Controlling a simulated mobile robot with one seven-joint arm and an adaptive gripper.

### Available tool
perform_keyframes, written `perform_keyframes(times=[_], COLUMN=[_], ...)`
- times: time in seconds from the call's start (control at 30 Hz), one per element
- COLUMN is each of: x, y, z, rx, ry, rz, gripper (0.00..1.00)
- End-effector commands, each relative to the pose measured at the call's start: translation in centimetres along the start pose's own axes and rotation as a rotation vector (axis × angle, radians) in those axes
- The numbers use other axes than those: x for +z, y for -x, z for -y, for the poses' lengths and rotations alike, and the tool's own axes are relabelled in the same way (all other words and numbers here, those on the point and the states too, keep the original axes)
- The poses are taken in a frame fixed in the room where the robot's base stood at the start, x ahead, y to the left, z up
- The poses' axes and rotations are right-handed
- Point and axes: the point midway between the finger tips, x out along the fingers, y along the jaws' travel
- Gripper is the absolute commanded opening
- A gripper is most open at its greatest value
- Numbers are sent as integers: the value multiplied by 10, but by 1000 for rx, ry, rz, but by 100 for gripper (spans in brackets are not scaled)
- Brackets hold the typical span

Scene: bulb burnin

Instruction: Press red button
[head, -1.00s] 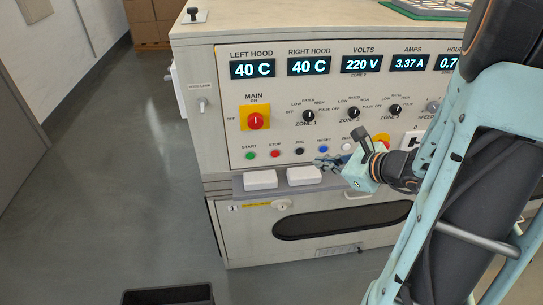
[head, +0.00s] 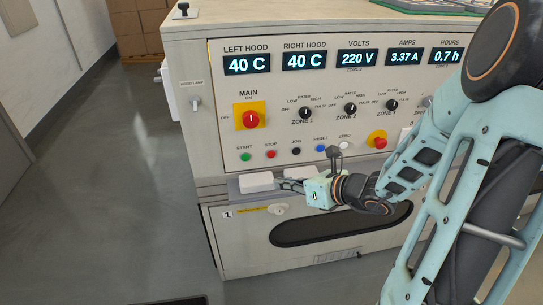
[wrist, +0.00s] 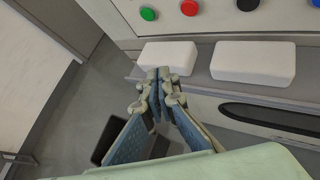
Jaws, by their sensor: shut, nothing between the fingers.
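The red STOP button (head: 271,154) is on the lower row of the control panel, between the green START button (head: 246,157) and the black JOG button (head: 296,151). In the wrist view the red button (wrist: 190,7) is at the top edge, above and beyond the fingers. My gripper (head: 283,184) is shut and empty, below and apart from the red button, by the ledge in front of the panel. Its closed fingertips (wrist: 158,75) show in the wrist view near the left white block. A larger red knob (head: 377,140) on a yellow plate is farther right.
Two white blocks, left (wrist: 167,58) and right (wrist: 253,61), sit on the ledge below the buttons. A red MAIN switch (head: 251,119) is above START. A dark bin (head: 165,300) stands on the floor. The floor left of the cabinet is open.

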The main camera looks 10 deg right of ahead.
Motion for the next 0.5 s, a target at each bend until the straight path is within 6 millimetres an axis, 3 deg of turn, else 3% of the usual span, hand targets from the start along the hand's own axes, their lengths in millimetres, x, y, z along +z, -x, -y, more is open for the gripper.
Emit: perform_keyframes(times=[0.17,0.5], x=[5,30], y=[-7,-40], z=[6,29], rx=[0,2], ry=[2,3], rz=[0,1], gripper=[0,0])
